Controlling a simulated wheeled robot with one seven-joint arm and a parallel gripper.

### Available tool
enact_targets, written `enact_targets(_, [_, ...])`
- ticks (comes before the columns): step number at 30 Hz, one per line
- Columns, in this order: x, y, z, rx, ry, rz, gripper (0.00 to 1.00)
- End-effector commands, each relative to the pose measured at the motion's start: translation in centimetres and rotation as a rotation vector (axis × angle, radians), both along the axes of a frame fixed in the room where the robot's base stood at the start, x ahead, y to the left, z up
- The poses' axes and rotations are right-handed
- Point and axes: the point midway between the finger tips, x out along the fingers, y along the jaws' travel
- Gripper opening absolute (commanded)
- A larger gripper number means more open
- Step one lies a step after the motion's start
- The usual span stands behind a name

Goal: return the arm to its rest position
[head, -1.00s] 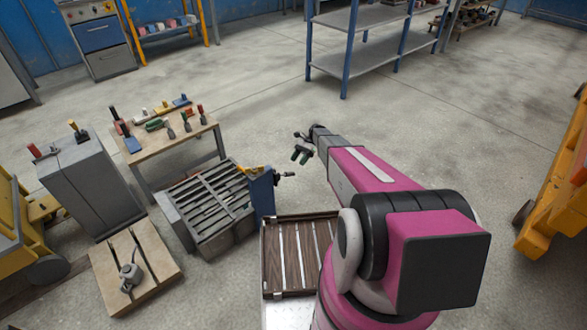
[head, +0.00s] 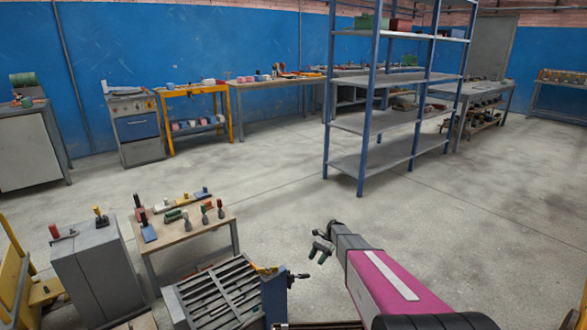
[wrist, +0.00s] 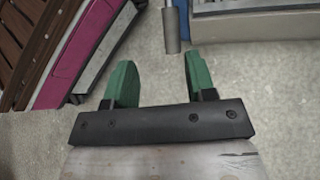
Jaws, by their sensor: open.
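My pink arm reaches in from the lower right of the head view. My gripper (head: 320,247) hangs at its far end, above the concrete floor, to the right of the slatted grey bench. In the wrist view my gripper (wrist: 154,82) shows two green fingers spread well apart with nothing between them.
The slatted grey bench (head: 222,296) with a blue vise (head: 276,296) stands close to the left of my gripper. A small tool table (head: 185,232) and grey cabinet (head: 96,276) stand further left. A tall shelf rack (head: 375,120) stands behind. Open floor (head: 480,220) lies to the right.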

Motion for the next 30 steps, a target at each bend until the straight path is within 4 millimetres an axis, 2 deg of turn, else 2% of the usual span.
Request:
enact_targets(1, [-2.6, 0.1, 2.0, -0.014, -0.055, 0.021, 0.51])
enact_targets(6, [-9.1, -0.6, 7.1, -0.079, -0.312, 0.150, 0.51])
enact_targets(15, [-19.7, -3.0, 15.8, -0.214, -0.744, 0.493, 0.51])
enact_targets(18, [-22.4, -3.9, 18.3, -0.255, -0.854, 0.613, 0.51])
enact_targets(21, [-24.2, -4.6, 20.1, -0.287, -0.930, 0.711, 0.51])
enact_targets(24, [-25.2, -5.0, 21.2, -0.305, -0.976, 0.774, 0.51])
enact_targets(30, [-25.3, -5.2, 21.6, -0.317, -0.999, 0.810, 0.51])
